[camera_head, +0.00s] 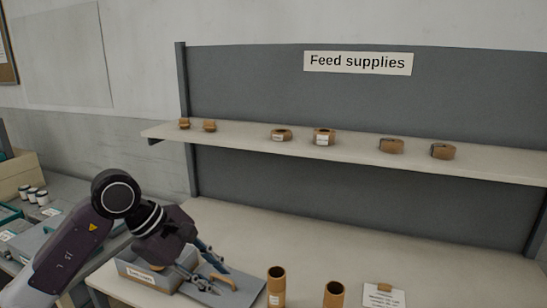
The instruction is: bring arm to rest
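My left arm comes in from the lower left. My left gripper (216,271) hangs over a grey mat or tray on the bench, beside a labelled grey box (140,274). Its fingers look spread apart. A small curved tan item (222,282) shows by the fingertips; I cannot tell whether it touches them. Brown rolls sit on the shelf (240,143) in pairs: a left pair (209,126), a middle pair with white labels (324,137) and a right pair (442,151). My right gripper is not in view.
Two upright brown tubes (276,287) (333,294) and a white card (384,296) stand at the bench's front. A grey back panel carries a "Feed supplies" sign (358,63). Small jars (37,196) and boxes are at left. The bench behind the tubes is clear.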

